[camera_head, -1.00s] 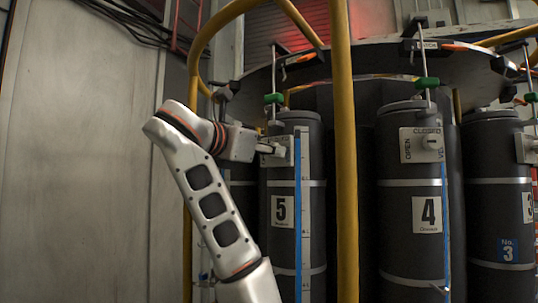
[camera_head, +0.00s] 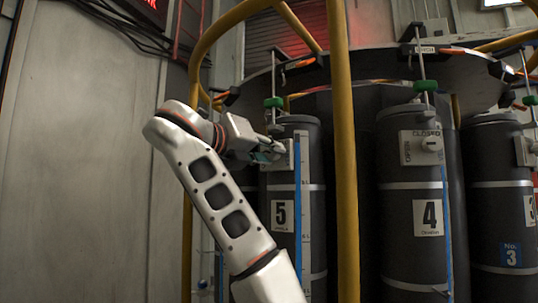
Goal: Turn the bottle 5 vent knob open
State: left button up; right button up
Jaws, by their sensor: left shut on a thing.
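Bottle 5 (camera_head: 265,240) is a dark grey cylinder with a white "5" label, left of the yellow post. Its vent plate (camera_head: 287,160) is pale and sits near the top, partly covered by my left gripper. My left gripper (camera_head: 273,152) reaches in from the left and is shut at the front of that plate. The vent knob lies between or behind the fingers and is hidden, so its angle cannot be read. My right gripper is not in view.
A yellow post (camera_head: 345,200) stands just right of bottle 5. Bottle 4 (camera_head: 408,255) has its own plate with a knob (camera_head: 431,145) marked OPEN and CLOSED. Bottle 3 (camera_head: 490,220) is at the far right. A grey wall (camera_head: 80,180) fills the left side.

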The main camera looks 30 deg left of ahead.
pick_arm(q)
jog(key=shift+s+r+n, duration=0.1)
jog(key=shift+n, duration=0.3)
jog(key=o, duration=1.1)
jog(key=shift+o, duration=0.2)
jog(key=s, duration=0.7)
jog(key=shift+s, duration=0.2)
jog(key=shift+a, duration=0.1)
